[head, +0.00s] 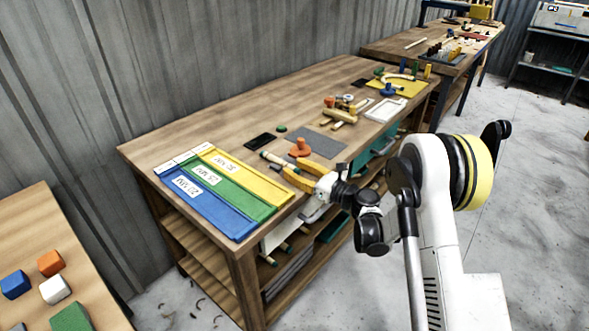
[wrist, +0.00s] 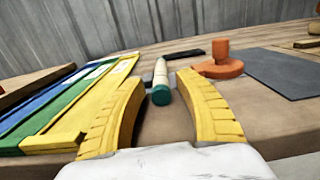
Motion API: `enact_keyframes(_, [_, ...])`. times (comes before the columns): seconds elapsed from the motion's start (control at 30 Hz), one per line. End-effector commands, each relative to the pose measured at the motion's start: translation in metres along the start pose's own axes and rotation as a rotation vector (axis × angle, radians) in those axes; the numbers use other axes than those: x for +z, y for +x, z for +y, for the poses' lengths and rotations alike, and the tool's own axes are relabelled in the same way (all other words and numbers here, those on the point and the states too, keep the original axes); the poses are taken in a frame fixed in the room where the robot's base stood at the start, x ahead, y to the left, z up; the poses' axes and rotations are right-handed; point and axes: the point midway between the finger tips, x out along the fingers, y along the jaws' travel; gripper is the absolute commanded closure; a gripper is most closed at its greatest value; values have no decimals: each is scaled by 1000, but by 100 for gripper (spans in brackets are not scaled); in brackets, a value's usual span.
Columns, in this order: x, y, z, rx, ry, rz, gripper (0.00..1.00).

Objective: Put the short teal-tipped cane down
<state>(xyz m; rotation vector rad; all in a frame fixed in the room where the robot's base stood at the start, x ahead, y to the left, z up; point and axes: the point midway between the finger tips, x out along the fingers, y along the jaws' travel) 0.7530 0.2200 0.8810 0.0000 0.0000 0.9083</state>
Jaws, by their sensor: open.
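The short cane (wrist: 161,74) lies on the workbench in the wrist view, its teal tip (wrist: 161,95) toward me. It also shows in the head view (head: 276,160), to the left of the orange clamp-like piece. My gripper (wrist: 158,84) has its two yellow fingers spread apart, one on each side of the cane, with gaps between them and it. In the head view my gripper (head: 289,172) is low over the front edge of the bench. The cane's near end in the head view is partly hidden by the fingers.
Blue, green and yellow labelled trays (head: 232,174) are left of my gripper. An orange piece (head: 299,148) stands close by on the right, beside a grey mat (head: 318,141). A black flat item (head: 260,141) lies behind the cane. Wooden tools (head: 340,115) lie farther right.

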Motion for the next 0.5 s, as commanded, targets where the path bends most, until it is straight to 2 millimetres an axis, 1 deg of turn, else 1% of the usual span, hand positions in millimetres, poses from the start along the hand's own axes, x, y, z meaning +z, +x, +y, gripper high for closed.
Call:
enact_keyframes(0.07, [-4,0,0,0,0,0,61])
enact_keyframes(0.17, [-2,-13,-1,-3,0,0,61])
enact_keyframes(0.23, [0,-27,-1,-3,0,0,61])
enact_keyframes(0.37, [2,-55,7,-3,0,0,61])
enact_keyframes(0.4, [1,-64,6,-4,0,0,61])
enact_keyframes(0.5, [-1,-84,7,-3,0,0,61])
